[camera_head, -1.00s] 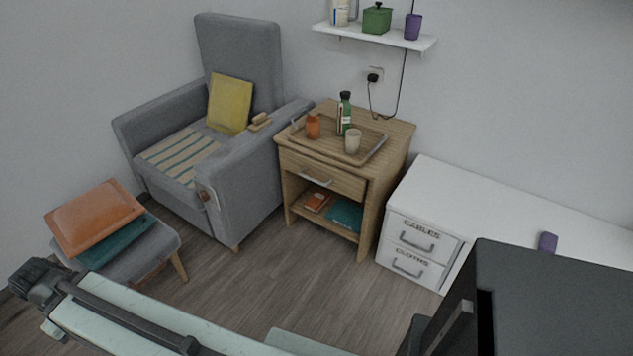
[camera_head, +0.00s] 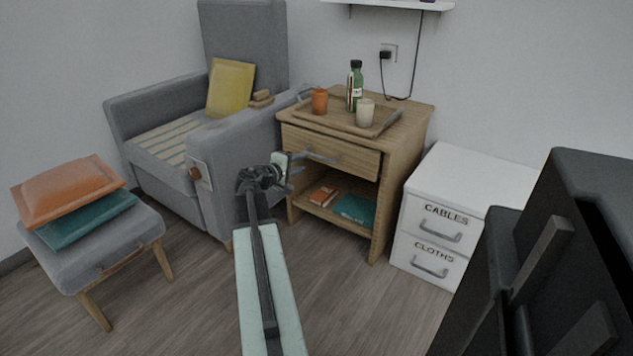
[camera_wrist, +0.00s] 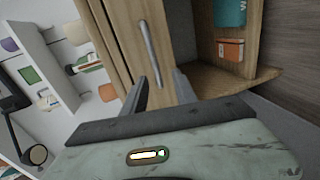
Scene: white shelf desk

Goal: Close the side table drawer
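The wooden side table (camera_head: 405,160) stands between the armchair and the white drawer cabinet. Its drawer front (camera_head: 355,160) with a metal bar handle (camera_head: 322,157) sits above an open shelf. The drawer front seems to stand slightly out; how far is hard to tell. My gripper (camera_head: 297,162) is in front of the drawer's left part. In the wrist view, the two fingers of my gripper (camera_wrist: 160,76) are apart with nothing between them. They point at the drawer front (camera_wrist: 168,58), just below the handle (camera_wrist: 149,52) in that picture. Contact cannot be told.
A tray (camera_head: 388,122) on the table holds a green bottle (camera_head: 354,88), an orange cup (camera_head: 320,101) and a pale cup (camera_head: 365,113). The grey armchair (camera_head: 235,150) is close on the left, the white cabinet (camera_head: 430,225) on the right. A stool (camera_head: 105,240) stands front left.

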